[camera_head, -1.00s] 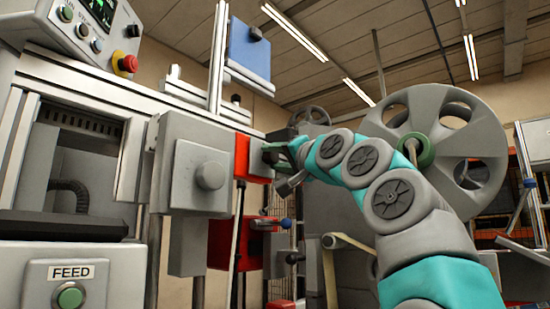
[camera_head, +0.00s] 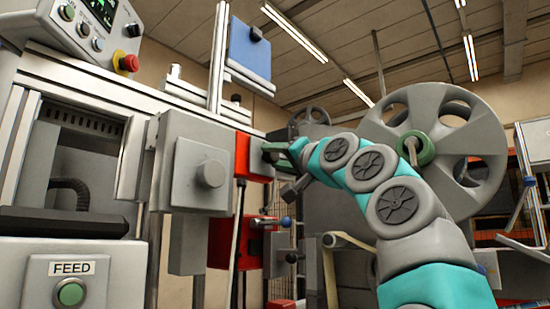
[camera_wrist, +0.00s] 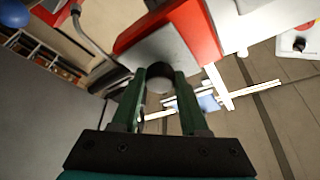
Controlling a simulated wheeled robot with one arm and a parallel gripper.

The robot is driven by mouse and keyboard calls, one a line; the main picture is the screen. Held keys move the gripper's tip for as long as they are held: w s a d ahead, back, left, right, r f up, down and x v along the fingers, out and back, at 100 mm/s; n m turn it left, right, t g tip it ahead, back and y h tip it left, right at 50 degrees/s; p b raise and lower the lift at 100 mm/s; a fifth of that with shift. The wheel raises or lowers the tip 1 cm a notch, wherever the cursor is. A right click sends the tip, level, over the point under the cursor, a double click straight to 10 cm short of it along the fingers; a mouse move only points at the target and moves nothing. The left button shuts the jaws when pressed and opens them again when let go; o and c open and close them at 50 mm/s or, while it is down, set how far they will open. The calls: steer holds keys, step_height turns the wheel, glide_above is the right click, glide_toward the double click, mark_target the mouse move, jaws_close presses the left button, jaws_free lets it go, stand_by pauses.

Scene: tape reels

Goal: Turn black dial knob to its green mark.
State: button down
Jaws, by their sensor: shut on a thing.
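My gripper (camera_wrist: 168,74) has its two green fingers shut on the black dial knob (camera_wrist: 157,71) in the wrist view. The knob sits on a grey face plate (camera_wrist: 170,45) fixed to a red box (camera_wrist: 190,25), and the fingers hide part of it. In the head view my gripper (camera_head: 277,150) is at the right side of the red box (camera_head: 243,155); the knob is too hidden there to make out. The green mark is not visible in either view, so the knob's angle to it cannot be told.
A grey box with a round grey knob (camera_head: 210,174) stands left of the red box. A lower red unit with a blue ball-ended lever (camera_head: 286,222) is just below my gripper. A large grey reel (camera_head: 436,150) is behind my arm.

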steer(key=shift+w+f+n, duration=0.15)
steer(key=shift+n, duration=0.35)
steer(key=shift+d+n+y, duration=0.1)
steer(key=shift+n+y, duration=0.4)
steer(key=shift+n+g+y, duration=0.3)
steer(key=shift+n+y, duration=0.2)
steer(key=shift+n, duration=0.4)
steer(key=n+p, duration=0.1)
steer(key=n, duration=0.1)
steer(key=n+g+y, duration=0.1)
steer(key=n, duration=0.1)
steer(key=shift+d+r+y+p, duration=0.1)
steer(key=shift+r+y+p, duration=0.1)
steer(key=shift+y+p, duration=0.15)
steer(key=shift+w+f+n+g+y+p, duration=0.1)
steer(key=shift+n+g+y+p, duration=0.5)
steer(key=shift+n, duration=1)
steer(key=shift+c, duration=2.1)
jaws_free()
